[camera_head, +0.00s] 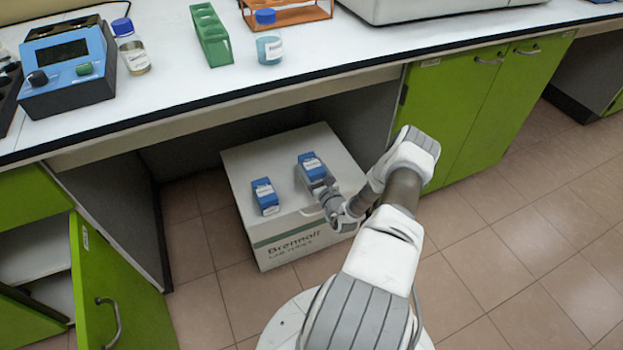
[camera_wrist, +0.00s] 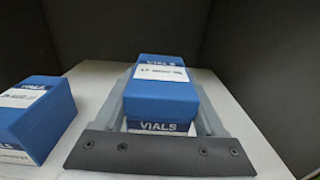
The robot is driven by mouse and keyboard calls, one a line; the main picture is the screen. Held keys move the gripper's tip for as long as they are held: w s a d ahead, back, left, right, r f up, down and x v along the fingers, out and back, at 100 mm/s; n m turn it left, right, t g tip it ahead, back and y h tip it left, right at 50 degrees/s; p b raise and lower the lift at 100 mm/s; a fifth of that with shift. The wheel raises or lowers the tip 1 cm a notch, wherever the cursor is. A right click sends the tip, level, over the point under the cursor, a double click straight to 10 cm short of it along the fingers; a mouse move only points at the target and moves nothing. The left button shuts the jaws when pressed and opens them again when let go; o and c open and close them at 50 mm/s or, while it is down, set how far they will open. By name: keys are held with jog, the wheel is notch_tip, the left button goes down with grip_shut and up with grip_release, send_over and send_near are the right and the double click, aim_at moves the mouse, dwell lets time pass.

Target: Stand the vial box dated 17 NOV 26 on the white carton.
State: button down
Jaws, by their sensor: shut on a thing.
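The white carton (camera_head: 285,224) stands on the floor under the bench. Two blue vial boxes are on or over its top. My gripper (camera_head: 322,180) is shut on the right vial box (camera_head: 312,165), which also shows between the fingers in the wrist view (camera_wrist: 160,92). This box is upright; I cannot tell whether its base touches the carton. The other vial box (camera_head: 265,196) stands on the carton to the left, apart from the held one, and shows at the left of the wrist view (camera_wrist: 35,120). The dates on the labels are too small to read.
The bench top (camera_head: 330,50) overhangs the carton. Dark panels (camera_head: 112,215) close in the space at left and back. An open green cabinet door (camera_head: 112,290) is at lower left. Bench items include a blue instrument (camera_head: 68,65) and green rack (camera_head: 211,35). Floor to the right is clear.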

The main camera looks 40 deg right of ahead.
jog(key=shift+f+b, duration=1)
jog(key=shift+f, duration=0.9)
jog(key=shift+f, duration=0.15)
grip_release()
jog(key=p+v, duration=0.4)
jog(key=v, duration=0.8)
